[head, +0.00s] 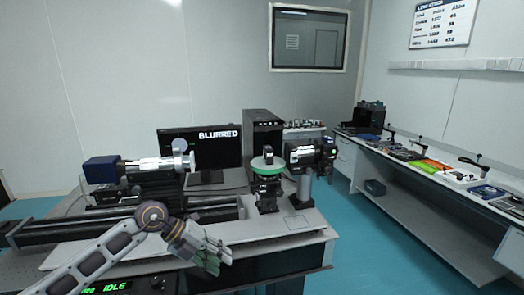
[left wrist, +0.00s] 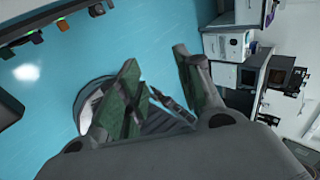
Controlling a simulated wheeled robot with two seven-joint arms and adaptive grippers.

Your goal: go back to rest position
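My left gripper (head: 220,258) is in front of the near optical table (head: 290,224), low in the head view. In the left wrist view its two green-padded fingers (left wrist: 156,58) stand apart, with a gap between them and nothing held. My right gripper is in neither view.
The near table bears a blue-and-white optical device (head: 135,167), a monitor (head: 200,148) reading "BLURRED", a green-ringed mount (head: 267,166) and a black camera-like unit (head: 312,156). A green "IDLE" display (head: 108,288) is below. A side bench (head: 430,172) lines the right wall; blue floor lies between.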

